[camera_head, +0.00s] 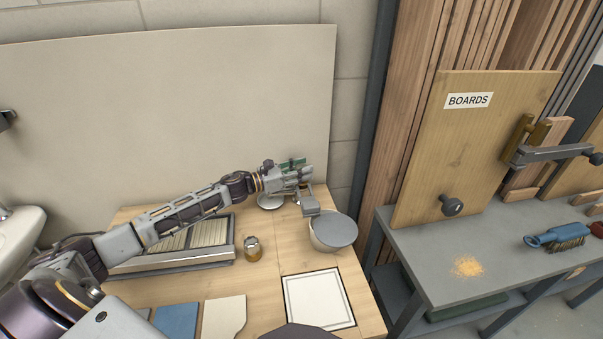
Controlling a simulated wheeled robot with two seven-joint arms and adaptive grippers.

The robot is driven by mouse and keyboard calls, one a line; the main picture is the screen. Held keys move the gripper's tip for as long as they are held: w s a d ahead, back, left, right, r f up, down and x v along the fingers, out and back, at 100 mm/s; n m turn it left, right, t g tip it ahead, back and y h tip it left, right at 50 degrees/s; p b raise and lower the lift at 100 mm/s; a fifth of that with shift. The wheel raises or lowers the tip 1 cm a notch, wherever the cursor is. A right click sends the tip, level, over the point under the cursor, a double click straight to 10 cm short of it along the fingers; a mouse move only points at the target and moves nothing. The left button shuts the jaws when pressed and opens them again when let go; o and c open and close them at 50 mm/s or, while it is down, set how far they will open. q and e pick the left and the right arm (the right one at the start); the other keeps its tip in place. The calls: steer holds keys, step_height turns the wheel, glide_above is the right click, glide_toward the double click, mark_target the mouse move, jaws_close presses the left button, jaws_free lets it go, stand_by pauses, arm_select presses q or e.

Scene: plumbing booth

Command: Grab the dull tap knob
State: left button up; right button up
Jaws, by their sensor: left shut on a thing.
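My left arm reaches across the wooden table from the left. My left gripper (306,200) is above the table's back right part, beside a pale bucket with a grey top (334,231). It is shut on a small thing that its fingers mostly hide. I cannot tell whether this is the dull tap knob, and I cannot make out that knob anywhere else. A pale round dish (270,202) lies just left of the gripper. My right gripper is not in view.
A white square panel (318,299) lies at front right. A grey bench (425,250) with a BOARDS panel (470,135) and a blue brush (556,238) is to the right.

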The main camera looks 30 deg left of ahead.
mark_target(302, 166)
arm_select(q)
step_height(302, 166, up, 7)
steer(key=shift+r+p, duration=0.15)
steer(key=shift+p, duration=0.45)
steer(key=shift+r, duration=0.75)
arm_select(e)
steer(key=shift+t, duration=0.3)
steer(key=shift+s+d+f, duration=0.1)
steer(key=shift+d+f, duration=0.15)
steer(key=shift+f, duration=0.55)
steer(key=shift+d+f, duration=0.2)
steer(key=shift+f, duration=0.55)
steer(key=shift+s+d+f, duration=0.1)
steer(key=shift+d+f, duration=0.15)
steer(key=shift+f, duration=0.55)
